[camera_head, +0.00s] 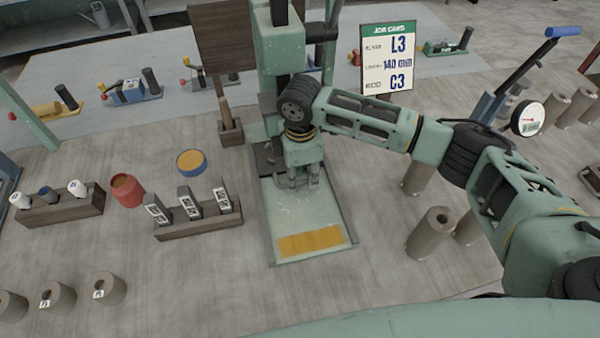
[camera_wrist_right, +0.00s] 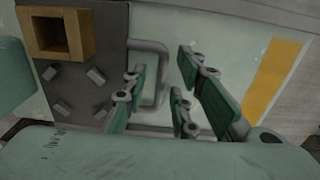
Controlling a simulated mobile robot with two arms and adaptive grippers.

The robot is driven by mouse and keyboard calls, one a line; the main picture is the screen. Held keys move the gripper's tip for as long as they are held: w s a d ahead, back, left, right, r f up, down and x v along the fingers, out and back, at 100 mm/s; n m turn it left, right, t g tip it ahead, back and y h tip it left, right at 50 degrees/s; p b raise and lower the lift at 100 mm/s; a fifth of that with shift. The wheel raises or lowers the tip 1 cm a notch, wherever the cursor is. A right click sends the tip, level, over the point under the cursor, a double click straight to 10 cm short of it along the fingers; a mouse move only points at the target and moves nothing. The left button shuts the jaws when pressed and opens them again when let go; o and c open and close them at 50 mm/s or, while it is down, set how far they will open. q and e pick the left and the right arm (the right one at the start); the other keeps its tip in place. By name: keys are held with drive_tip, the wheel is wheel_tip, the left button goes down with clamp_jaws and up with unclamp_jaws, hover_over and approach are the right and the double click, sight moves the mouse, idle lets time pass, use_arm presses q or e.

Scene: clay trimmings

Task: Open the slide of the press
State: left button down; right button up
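The press (camera_head: 278,45) is a tall pale green machine in the middle of the head view. Its pale green bed (camera_head: 290,220) runs toward me and has a yellow patch (camera_head: 311,241) at the near end. In the right wrist view, a dark slide plate (camera_wrist_right: 95,95) carries bolts and a square-holed tan block (camera_wrist_right: 85,35). A grey loop handle (camera_wrist_right: 163,70) sticks out from the plate's edge. My right gripper (camera_head: 303,178) is low over the bed; its fingers (camera_wrist_right: 158,100) are apart, with the handle's bar between them in the picture. Contact cannot be told. My left gripper is not in view.
A job card (camera_head: 388,62) reads L3, 140 mm, C3. Clay cylinders (camera_head: 430,233) stand right, near my right arm.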

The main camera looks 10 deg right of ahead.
clamp_jaws()
idle(0.3)
idle(0.4)
